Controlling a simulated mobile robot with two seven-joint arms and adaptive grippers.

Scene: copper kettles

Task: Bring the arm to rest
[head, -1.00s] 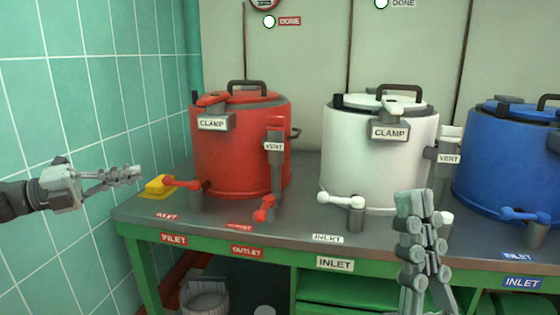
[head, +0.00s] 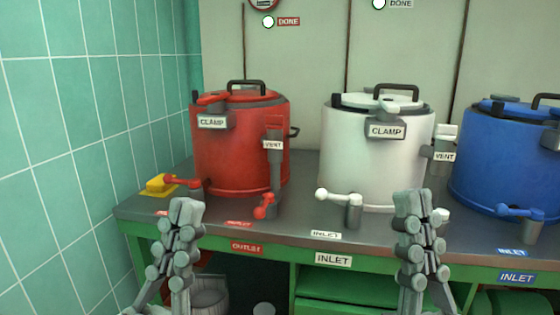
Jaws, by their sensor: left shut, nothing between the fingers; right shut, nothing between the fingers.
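My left gripper (head: 180,212) is shut and empty, pointing up in front of the bench's front edge at the left. My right gripper (head: 412,203) is shut and empty, upright in front of the bench, below the white kettle. Both stand apart at similar height in the lower part of the head view. My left gripper hides part of the red inlet labels. My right gripper hides part of the bench edge and part of the white kettle's outlet.
A red kettle (head: 235,150), a white kettle (head: 370,160) and a blue kettle (head: 505,160) stand on the grey bench top (head: 285,225). Their valve handles stick out toward the front. A tiled wall (head: 90,130) is at the left.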

